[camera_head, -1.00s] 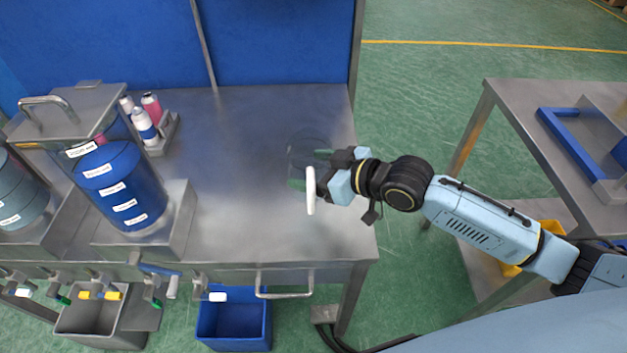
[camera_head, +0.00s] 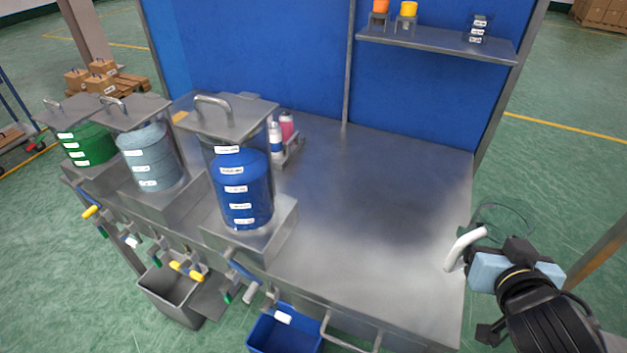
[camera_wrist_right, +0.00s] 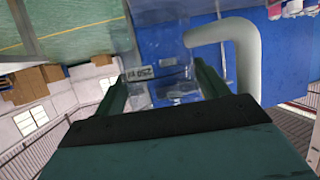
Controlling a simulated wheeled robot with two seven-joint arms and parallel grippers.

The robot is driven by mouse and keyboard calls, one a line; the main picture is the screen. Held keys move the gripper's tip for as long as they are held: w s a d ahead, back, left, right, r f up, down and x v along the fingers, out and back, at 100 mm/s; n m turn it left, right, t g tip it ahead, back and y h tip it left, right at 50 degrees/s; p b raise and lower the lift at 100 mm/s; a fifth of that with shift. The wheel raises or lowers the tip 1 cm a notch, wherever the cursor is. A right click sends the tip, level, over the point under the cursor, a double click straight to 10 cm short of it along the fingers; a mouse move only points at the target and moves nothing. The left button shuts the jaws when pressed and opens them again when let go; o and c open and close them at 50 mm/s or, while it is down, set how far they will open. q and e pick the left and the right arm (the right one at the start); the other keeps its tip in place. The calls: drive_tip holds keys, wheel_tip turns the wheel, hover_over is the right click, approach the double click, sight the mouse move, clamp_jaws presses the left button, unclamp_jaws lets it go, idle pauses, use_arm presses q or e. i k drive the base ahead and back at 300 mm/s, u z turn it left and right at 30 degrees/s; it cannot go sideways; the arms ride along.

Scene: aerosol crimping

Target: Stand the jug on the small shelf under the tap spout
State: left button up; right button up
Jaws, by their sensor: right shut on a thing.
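My right gripper (camera_head: 478,262) is shut on the clear jug (camera_head: 505,218), near the bench's right end. The jug's bent white handle (camera_head: 465,247) stands out in the head view; its clear body is faint. In the right wrist view the jug (camera_wrist_right: 160,88) sits between the two fingers, with a "250 ml" label and its white handle (camera_wrist_right: 245,55) beside it. The tap (camera_head: 242,274) with a blue lever is under the blue tank. A small grey shelf (camera_head: 208,303) shows low below the taps, partly hidden. My left gripper is not in view.
Blue, grey and green tanks (camera_head: 240,190) stand along the bench's left side. Small bottles (camera_head: 283,130) stand behind them. A grey bin (camera_head: 168,292) and a blue bin (camera_head: 285,335) are below the front edge. The right half of the bench (camera_head: 385,205) is clear.

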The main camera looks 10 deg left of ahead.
sight(208, 304)
drive_tip(key=z, duration=1.2)
drive_tip(key=k, duration=1.4)
drive_tip(key=u, duration=2.05)
drive_tip(key=i, duration=0.35)
drive_tip(key=z, duration=0.1)
